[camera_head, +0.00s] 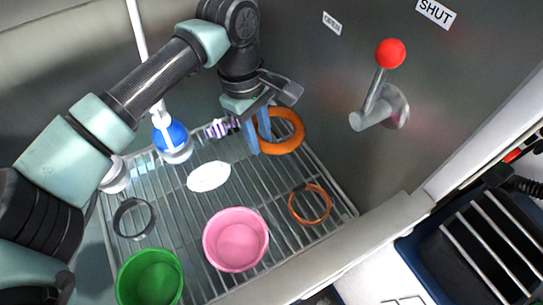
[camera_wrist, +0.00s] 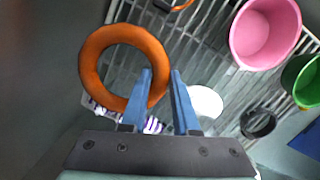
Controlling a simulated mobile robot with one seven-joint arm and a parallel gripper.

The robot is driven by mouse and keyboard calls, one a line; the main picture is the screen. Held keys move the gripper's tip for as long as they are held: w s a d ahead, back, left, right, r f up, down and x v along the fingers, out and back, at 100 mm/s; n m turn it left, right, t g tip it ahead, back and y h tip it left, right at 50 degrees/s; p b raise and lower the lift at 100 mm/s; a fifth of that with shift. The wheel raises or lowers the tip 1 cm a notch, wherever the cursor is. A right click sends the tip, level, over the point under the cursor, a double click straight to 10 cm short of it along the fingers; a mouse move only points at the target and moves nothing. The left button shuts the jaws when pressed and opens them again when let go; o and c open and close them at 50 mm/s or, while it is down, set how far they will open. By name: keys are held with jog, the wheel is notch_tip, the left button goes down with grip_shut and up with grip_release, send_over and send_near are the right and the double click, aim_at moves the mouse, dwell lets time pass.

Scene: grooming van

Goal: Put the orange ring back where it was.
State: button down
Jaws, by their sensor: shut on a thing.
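A thick orange ring (camera_head: 290,145) is at the back right of the wire rack (camera_head: 180,205), near the grey wall. My gripper (camera_head: 258,140) is shut on its rim, with the blue fingers pointing down. In the wrist view the ring (camera_wrist: 92,62) shows its open hole, and its right side passes between my fingertips (camera_wrist: 161,75). I cannot tell whether the ring touches the rack or hangs just above it. A thinner orange hoop (camera_head: 325,208) lies on the rack nearer the front right, apart from my gripper.
A pink tub (camera_head: 236,242), green tub (camera_head: 150,278), dark ring (camera_head: 120,225), white oval (camera_head: 208,176) and purple-striped thing (camera_head: 220,127) are on the rack. A blue-and-white fixture (camera_head: 172,138) stands at the back left. A red-knobbed lever (camera_head: 390,54) juts from the right wall.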

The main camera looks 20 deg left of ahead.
aim_at(264, 171)
notch_tip(264, 171, down, 9)
jog(key=shift+s+r, duration=0.1)
jog(key=shift+r, duration=0.1)
dwell(0.3)
jog(key=c, duration=0.7)
grip_release()
jog(key=shift+f, duration=0.1)
jog(key=shift+o, duration=0.2)
jog(key=r, duration=0.4)
jog(key=a+r, duration=0.1)
jog(key=r, duration=0.7)
jog(key=shift+a+r, duration=0.1)
jog(key=shift+a, duration=0.3)
